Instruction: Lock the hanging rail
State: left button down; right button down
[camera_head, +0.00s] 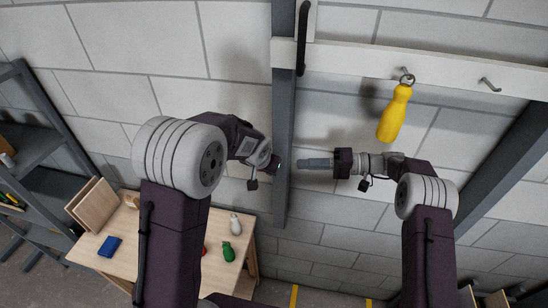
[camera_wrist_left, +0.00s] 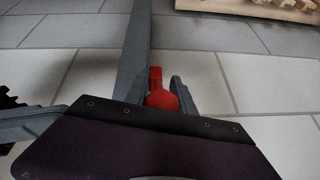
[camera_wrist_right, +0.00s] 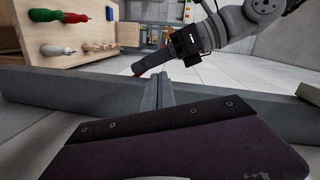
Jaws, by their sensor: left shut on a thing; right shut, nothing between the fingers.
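The hanging rail (camera_head: 440,70) is a pale board with metal hooks, on the wall at the upper right. Its left end meets a dark upright post (camera_head: 284,120). A black handle (camera_head: 302,40) sits near that end. My left gripper (camera_head: 277,164) is beside the post, below the rail. In the left wrist view it is shut on a red piece (camera_wrist_left: 160,92) next to the post (camera_wrist_left: 134,58).
A yellow-handled tool (camera_head: 395,112) hangs from a rail hook above my right gripper. A wooden table (camera_head: 150,245) at the lower left holds a blue object (camera_head: 110,246), a green tool (camera_head: 228,251) and a white one (camera_head: 236,224). Dark shelving (camera_head: 40,150) stands far left.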

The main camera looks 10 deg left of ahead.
jog(key=a+y, duration=0.1)
jog(key=a, duration=0.9)
jog(key=shift+r+n, duration=0.4)
jog(key=shift+r, duration=0.05)
jog(key=shift+s, duration=0.15)
